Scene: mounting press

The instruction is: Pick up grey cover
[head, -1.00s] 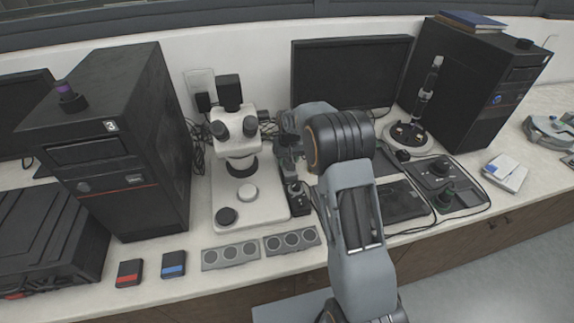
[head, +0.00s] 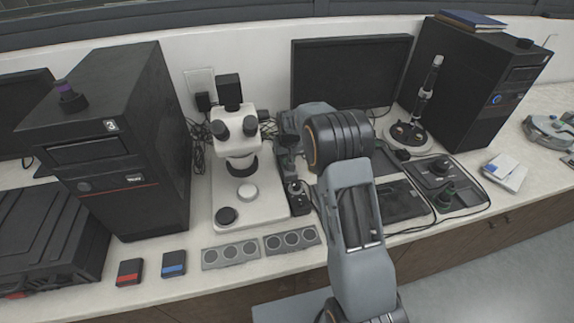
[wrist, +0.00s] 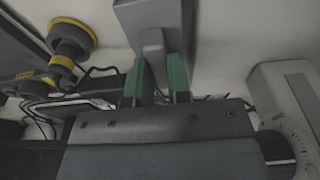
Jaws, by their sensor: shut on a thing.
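In the wrist view, the grey cover (wrist: 150,16) is a flat grey block with a lighter raised grip in its middle. My gripper (wrist: 160,82) has two green fingertips, one on each side of that raised grip, and is shut on it. The cover's far end runs out of the top of the picture. In the head view, my gripper (head: 289,165) is between the microscope and my own arm, above a small black device (head: 299,197). My arm hides part of it, and I cannot make out the cover clearly there.
A white microscope (head: 240,205) stands close to the left of my gripper. Two grey trays with round wells (head: 231,255) lie at the front edge. A monitor (head: 350,72) stands behind my arm. Black control pads (head: 447,185) with cables lie to the right.

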